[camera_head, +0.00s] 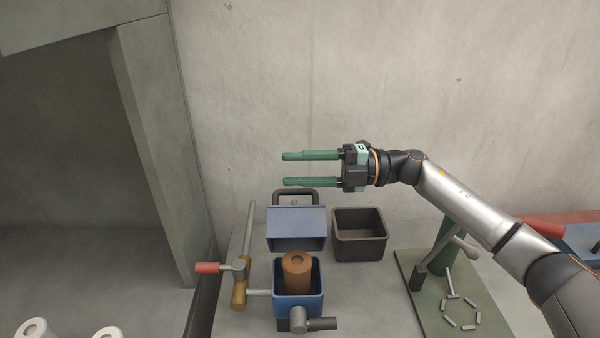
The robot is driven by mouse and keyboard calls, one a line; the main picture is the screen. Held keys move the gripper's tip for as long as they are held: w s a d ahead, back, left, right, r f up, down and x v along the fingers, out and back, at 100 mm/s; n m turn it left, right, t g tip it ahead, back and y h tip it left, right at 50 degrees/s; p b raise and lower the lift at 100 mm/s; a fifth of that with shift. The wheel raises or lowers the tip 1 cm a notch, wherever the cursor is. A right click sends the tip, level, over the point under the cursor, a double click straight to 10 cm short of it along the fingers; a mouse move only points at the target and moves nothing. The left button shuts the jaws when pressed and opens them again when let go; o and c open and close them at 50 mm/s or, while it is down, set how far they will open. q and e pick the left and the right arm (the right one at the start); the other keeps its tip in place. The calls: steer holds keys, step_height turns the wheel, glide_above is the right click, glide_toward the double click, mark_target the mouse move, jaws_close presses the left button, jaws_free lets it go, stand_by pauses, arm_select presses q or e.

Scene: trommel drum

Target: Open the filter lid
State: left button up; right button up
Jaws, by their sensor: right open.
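The blue filter housing (298,307) stands on the bench with its top open. A brown cylindrical cartridge (297,273) with a hole in its top stands inside it. The blue filter lid (297,228) is raised at the back of the housing, with a dark loop handle (295,193) at its upper edge. My right gripper (284,169) is open, with its two green fingers pointing left. In the picture it is just above the handle, with nothing between the fingers. I cannot tell its exact distance from the handle. My left gripper is not in view.
A brass valve (239,292) with a red-ended lever (207,267) stands left of the housing. An empty black bin (360,236) is to the right. A green board (429,308) holds several small metal pins. A concrete wall (380,80) rises behind.

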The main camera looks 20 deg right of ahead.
steer(key=s+a+r, duration=0.2)
steer(key=s+r, duration=0.1)
steer(key=s, duration=0.3)
steer(key=shift+s, duration=0.2)
